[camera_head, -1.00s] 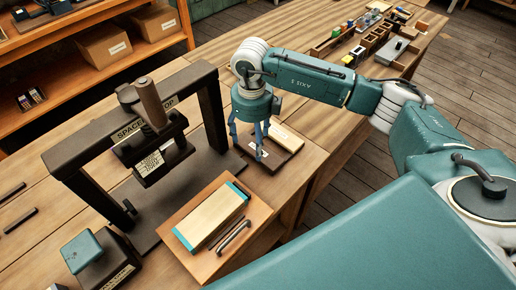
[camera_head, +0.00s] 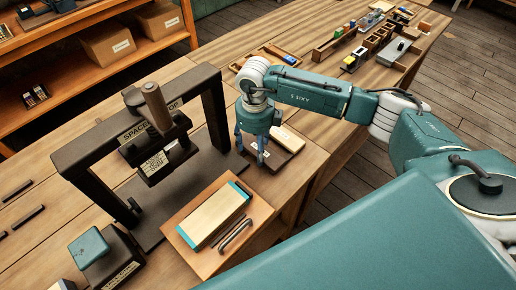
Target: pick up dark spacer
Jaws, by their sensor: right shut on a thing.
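My right gripper (camera_head: 252,150) points down at the left part of a dark board (camera_head: 282,157), beside the press. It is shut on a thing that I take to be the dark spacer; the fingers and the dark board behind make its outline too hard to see. A pale block (camera_head: 289,139) lies on the same board, to the right of the fingers and apart from them. My left gripper is not in view.
A wooden tray (camera_head: 190,255) with a pale, blue-ended block and a handle is in front. Several bins and small parts (camera_head: 370,42) line the bench's far end. Dark bars (camera_head: 28,216) lie at left.

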